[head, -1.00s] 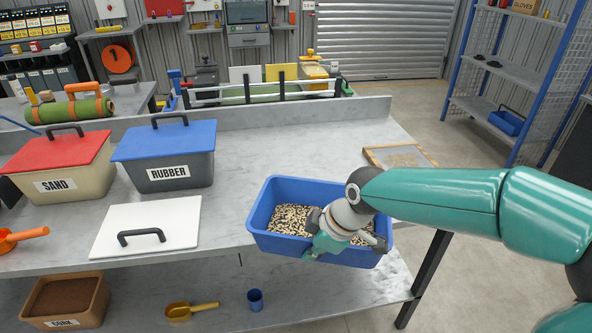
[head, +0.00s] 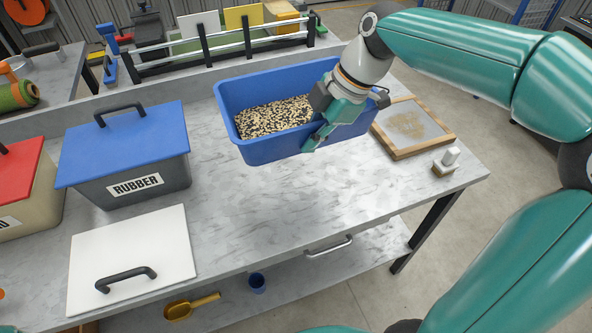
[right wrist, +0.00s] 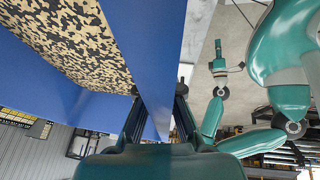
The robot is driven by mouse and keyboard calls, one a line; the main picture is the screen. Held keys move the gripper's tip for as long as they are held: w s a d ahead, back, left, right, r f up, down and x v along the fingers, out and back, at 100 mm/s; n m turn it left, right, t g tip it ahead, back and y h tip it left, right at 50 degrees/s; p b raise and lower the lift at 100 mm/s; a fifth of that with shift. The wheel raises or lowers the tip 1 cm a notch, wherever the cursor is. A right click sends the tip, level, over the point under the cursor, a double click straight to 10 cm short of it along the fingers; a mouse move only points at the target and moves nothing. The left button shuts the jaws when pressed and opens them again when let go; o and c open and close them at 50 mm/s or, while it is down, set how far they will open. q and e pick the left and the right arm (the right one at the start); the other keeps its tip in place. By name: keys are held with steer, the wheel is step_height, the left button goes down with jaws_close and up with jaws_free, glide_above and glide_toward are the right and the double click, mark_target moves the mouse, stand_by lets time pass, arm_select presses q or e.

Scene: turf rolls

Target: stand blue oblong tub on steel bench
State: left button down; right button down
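The blue oblong tub (head: 272,150), filled with black and cream granules (head: 275,117), is upright over the back right part of the steel bench (head: 320,200). I cannot tell whether its base touches the bench.
A wood-framed sieve (head: 412,128) and a small white-topped item (head: 446,161) lie right of the tub. The blue-lidded RUBBER bin (head: 130,160) and a white lid (head: 130,255) are at left. The front middle of the bench is clear. A rail rack (head: 215,45) stands behind.

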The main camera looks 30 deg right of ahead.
steer(key=f, duration=1.9)
steer(key=shift+s+d+f, duration=0.15)
steer(key=shift+d, duration=0.05)
steer(key=c, duration=1.3)
jaws_free()
steer(key=v, duration=1.2)
steer(key=shift+s+b, duration=0.2)
steer(key=shift+b, duration=0.15)
